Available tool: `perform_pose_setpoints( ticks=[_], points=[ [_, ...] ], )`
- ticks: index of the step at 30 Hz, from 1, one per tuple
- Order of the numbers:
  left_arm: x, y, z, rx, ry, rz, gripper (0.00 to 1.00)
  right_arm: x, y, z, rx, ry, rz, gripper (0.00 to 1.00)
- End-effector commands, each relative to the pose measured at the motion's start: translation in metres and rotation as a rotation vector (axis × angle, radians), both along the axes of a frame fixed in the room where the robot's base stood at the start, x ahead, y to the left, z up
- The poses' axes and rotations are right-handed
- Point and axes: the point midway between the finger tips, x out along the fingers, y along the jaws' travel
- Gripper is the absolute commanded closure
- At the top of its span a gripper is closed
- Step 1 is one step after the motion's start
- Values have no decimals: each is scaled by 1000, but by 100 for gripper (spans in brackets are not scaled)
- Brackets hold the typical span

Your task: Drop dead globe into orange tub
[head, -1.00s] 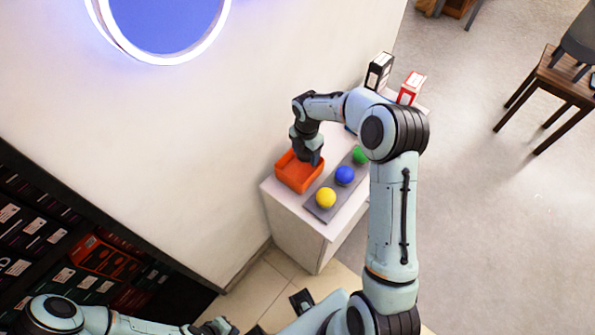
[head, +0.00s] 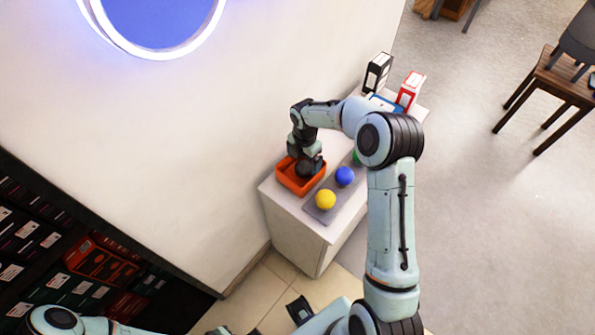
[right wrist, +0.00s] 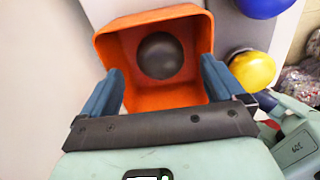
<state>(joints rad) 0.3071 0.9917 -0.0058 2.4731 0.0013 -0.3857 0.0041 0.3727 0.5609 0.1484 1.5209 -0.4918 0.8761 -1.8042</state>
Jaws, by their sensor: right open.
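The dead globe, a dark grey ball (right wrist: 160,55), is inside the orange tub (right wrist: 117,44) in the right wrist view, towards its far side. In the head view the globe (head: 308,168) shows as a dark round shape just below my right gripper (head: 305,158), at the tub (head: 297,187). My right gripper (right wrist: 161,66) is open, its two blue fingers apart on either side of the globe's line, not gripping it.
A yellow ball (head: 326,200), a blue ball (head: 345,176) and a partly hidden green ball (head: 356,158) sit on a grey strip right of the tub. Black (head: 378,73) and red (head: 411,91) boxes stand at the counter's far end. The wall is close on the left.

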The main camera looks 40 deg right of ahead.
Motion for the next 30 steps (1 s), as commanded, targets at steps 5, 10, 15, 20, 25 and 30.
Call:
perform_pose_setpoints(
  ticks=[5,10,15,20,25,30],
  points=[
    [1,0,2,0,-1,0,100,1,0,23,-1,-5,-1,4],
    [2,0,5,0,-2,0,100,1,0,61,-2,-6,0,4],
    [4,0,8,-1,-5,0,100,1,0,99,-2,-7,0,4],
    [6,0,11,0,-7,0,100,1,0,122,-1,-5,0,4],
    [6,0,12,0,-7,0,100,0,0,132,0,-2,1,4],
    [6,0,12,0,-7,0,100,0,0,133,0,-1,1,4]
  ],
)
